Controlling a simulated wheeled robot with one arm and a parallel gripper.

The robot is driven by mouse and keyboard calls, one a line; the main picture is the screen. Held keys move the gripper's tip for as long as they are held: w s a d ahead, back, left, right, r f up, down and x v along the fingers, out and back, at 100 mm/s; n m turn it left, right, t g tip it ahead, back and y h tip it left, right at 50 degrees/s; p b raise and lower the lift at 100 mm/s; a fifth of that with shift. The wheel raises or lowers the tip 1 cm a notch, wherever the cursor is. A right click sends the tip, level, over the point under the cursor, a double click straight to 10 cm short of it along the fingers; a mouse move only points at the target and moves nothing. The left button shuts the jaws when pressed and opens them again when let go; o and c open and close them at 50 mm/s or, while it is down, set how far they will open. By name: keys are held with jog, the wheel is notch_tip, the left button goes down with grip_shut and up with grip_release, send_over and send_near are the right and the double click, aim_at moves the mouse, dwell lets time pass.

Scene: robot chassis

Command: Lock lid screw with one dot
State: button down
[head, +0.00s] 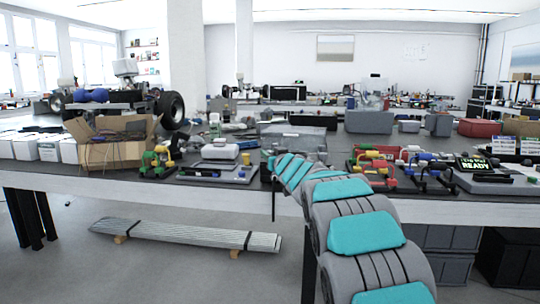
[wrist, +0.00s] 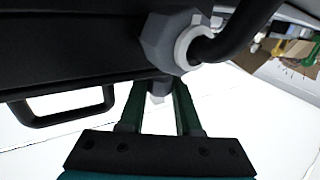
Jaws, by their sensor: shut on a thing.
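In the wrist view, my gripper (wrist: 159,92) reaches with two green fingers under the edge of a black lid or case (wrist: 75,55). The fingers are shut on a small grey faceted screw head (wrist: 160,87), mostly hidden by the case edge and the fingers. A larger grey faceted knob (wrist: 160,40) with a white ring sits above it, beside a thick black bar. No dot marking shows on either piece. In the head view, my arm reaches over the workbench to a grey box (head: 295,138); my gripper is hidden there.
A black handle (wrist: 68,112) sticks out from the case at left in the wrist view. On the workbench (head: 225,190), a cardboard box (head: 112,150), a grey tray with a white box (head: 219,152), and coloured clamps (head: 375,165) stand either side of my arm.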

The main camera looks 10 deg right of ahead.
jog(key=shift+f+b, duration=0.1)
jog(key=shift+b, duration=0.3)
jog(key=b, duration=0.1)
jog(key=h+b, duration=0.1)
jog(key=shift+f+m+b, duration=0.25)
jog(key=shift+m+b, duration=0.15)
jog(key=m+h+b, duration=0.1)
jog(key=h+b, duration=0.2)
jog(key=b, duration=0.3)
jog(key=shift+d+m, duration=0.1)
jog(key=shift+m, duration=0.3)
jog(key=shift+r+b, duration=0.1)
jog(key=shift+b, duration=0.25)
jog(key=shift+r+h, duration=0.1)
jog(key=shift+h, duration=0.3)
jog(key=c, duration=0.9)
grip_release()
jog(key=shift+r, duration=0.1)
jog(key=shift+s, duration=0.15)
